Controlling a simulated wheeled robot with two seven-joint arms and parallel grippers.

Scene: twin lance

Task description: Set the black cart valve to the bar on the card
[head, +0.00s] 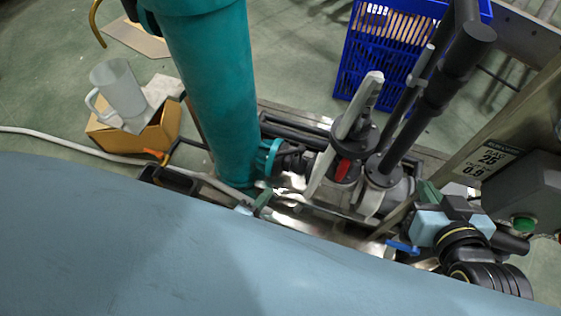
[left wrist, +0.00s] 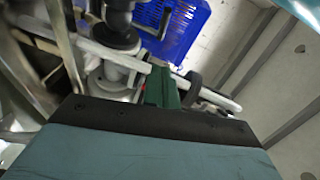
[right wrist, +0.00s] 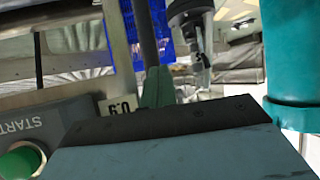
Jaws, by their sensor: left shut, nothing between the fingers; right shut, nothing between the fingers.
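A black round valve body (head: 361,140) stands on the cart, crossed by a long pale lever (head: 358,105). A red piece (head: 343,170) shows beside it. The lever and a black valve part also show in the left wrist view (left wrist: 115,38). The card (head: 487,160) on the post reads what looks like "25" and "0.9"; it shows upside down in the right wrist view (right wrist: 120,106). My left gripper (head: 262,199) is shut and empty, low beside the teal cylinder, left of the valve. My right gripper (head: 428,192) is shut and empty, right of the valve, below the card.
A large teal cylinder (head: 210,90) stands left of the valve. Black pipes (head: 440,90) rise right of it. A blue crate (head: 385,50) is behind. A control box with a green button (head: 523,224) is at the right.

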